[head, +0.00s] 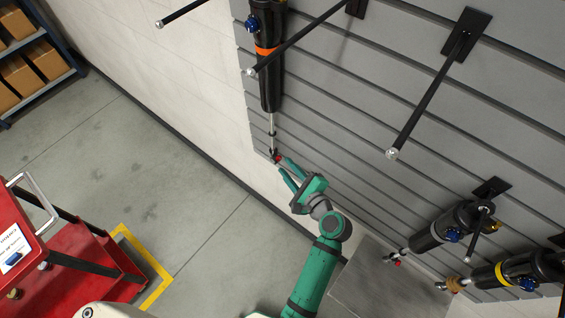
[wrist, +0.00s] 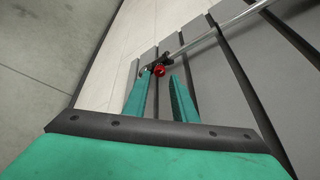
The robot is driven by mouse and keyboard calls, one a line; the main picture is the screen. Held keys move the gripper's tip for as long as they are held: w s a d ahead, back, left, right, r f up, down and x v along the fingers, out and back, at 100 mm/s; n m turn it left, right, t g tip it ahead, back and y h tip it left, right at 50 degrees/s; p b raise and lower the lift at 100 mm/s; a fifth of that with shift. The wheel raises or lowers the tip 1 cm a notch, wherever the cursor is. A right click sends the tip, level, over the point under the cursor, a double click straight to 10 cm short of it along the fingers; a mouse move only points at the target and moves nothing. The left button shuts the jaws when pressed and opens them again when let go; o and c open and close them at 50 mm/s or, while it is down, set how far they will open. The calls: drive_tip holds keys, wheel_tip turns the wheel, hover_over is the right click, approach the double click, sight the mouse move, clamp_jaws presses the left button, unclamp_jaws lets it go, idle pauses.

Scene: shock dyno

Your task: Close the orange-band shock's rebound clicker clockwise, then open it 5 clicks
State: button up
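The orange-band shock (head: 268,75) hangs on the grey slatted wall at the top of the head view, with a black body, an orange band and a blue knob near its top. Its thin shaft runs down to a red clicker (head: 277,157) at the lower end. The red clicker also shows in the wrist view (wrist: 160,70), just beyond my fingertips. My gripper (head: 283,165) is open, with its two teal fingers apart close to the clicker. In the wrist view the clicker appears nearer the left finger; I cannot tell whether they touch.
Two other shocks, one plain black (head: 440,230) and one with a yellow band (head: 500,271), are at the lower right. Black wall pegs (head: 430,100) stick out from the panel. A red cart (head: 75,265) stands at the lower left and a box shelf (head: 35,65) at the upper left.

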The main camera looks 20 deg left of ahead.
sight(280, 160)
drive_tip(key=shift+x, duration=1.8)
clamp_jaws()
drive_tip(key=shift+n, duration=0.3)
drive_tip(key=n+t, duration=0.2)
drive_tip(key=shift+s+f+n, duration=0.2)
drive_tip(key=shift+n, duration=0.2)
drive_tip(key=shift+f+n+t+y, duration=0.1)
drive_tip(key=shift+n+t+y, duration=0.25)
drive_tip(key=shift+n, duration=0.75)
drive_tip(key=shift+f+n+t+y, duration=0.1)
drive_tip(key=shift+n+t+y, duration=0.25)
drive_tip(key=shift+n, duration=0.75)
